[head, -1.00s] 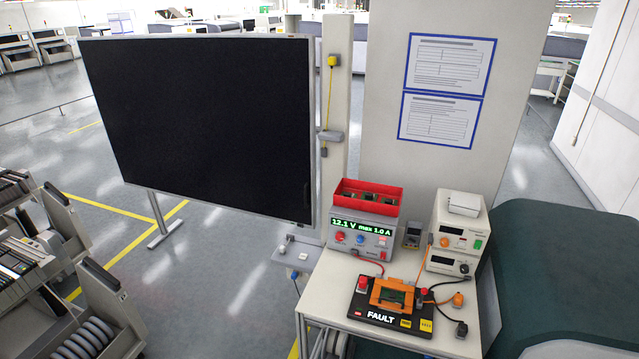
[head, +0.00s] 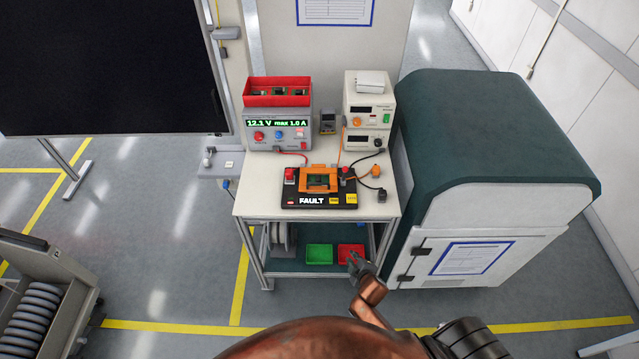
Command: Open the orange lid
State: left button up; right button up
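The orange lid (head: 334,184) is a frame with a window, lying flat on the black test fixture (head: 291,188) on the bench; a green board shows through the window. The fixture reads "FAULT" and has a red button at its left and yellow labels at its right front. My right gripper (head: 354,259) is low in front of the bench, apart from the lid, near the red tray on the lower shelf. It is too small and dark to tell whether it is open. My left gripper is out of view.
The power supply (head: 279,137) with a red bin (head: 277,98) and stacked white instruments (head: 368,103) stand behind the fixture. Cables run at its right. A green tray (head: 319,257) and a red tray (head: 345,249) sit below. A large green-topped cabinet (head: 480,130) stands right of the bench.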

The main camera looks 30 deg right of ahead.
jog(key=w+r+n+t+h+p, duration=0.1)
jog(key=w+r+t, duration=0.15)
jog(key=r, duration=0.75)
jog(key=w+r+n+t, duration=0.1)
jog(key=w+r, duration=0.3)
jog(key=r, duration=0.5)
jog(key=n+t+y, duration=0.2)
jog(key=n+t, duration=0.1)
jog(key=n, duration=0.3)
send_near(319, 184)
jog(key=shift+w+d+f, duration=0.1)
jog(key=shift+w+f, duration=0.05)
jog(key=shift+w, duration=0.75)
jog(key=w, duration=0.3)
jog(key=w+f, duration=0.1)
jog(key=w, duration=0.3)
jog(key=shift+d+f, duration=0.15)
jog(key=shift+f, duration=0.05)
jog(key=shift+c, duration=0.7)
grip_shut()
jog(key=shift+r, duration=0.1)
